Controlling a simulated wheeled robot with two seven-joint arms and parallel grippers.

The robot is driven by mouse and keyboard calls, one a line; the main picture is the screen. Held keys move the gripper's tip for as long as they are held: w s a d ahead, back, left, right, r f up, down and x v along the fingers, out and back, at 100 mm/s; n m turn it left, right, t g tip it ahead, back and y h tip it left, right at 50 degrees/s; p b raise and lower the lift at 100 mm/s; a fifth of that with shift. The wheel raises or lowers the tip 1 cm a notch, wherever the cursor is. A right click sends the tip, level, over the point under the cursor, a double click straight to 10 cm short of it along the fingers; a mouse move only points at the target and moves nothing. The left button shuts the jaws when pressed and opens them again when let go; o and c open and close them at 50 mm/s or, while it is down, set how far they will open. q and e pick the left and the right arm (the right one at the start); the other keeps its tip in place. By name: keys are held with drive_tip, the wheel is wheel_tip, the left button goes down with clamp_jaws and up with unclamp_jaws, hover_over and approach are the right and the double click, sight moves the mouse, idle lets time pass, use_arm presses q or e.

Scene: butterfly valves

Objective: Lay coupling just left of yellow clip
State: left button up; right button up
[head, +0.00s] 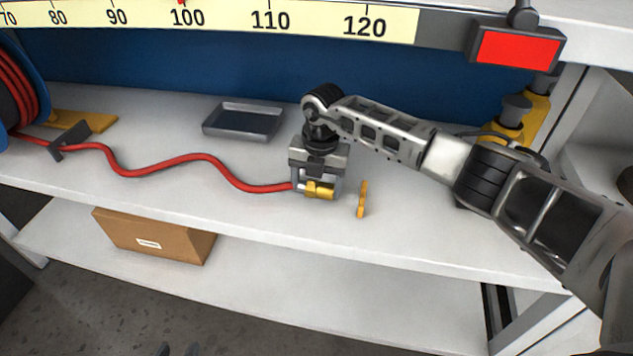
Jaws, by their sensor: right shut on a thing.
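The brass-coloured coupling (320,190) is at the right end of the red hose (205,158). My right gripper (317,188) points down and is shut on the coupling, low at the shelf top; I cannot tell whether the coupling touches the surface. The yellow clip (362,200) stands just right of the coupling, with a small gap between them. Two small dark tips at the bottom edge look like my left gripper (178,350); nearly all of it is cut off, so its opening is unclear.
The hose runs left past a dark bracket (70,138) to a blue reel (22,85). A grey tray (243,121) lies behind the hose. A yellow-and-grey fixture (512,118) stands at the right, behind my arm. A cardboard box (150,235) sits on the lower shelf.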

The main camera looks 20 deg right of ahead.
drive_tip(key=o, duration=1.1)
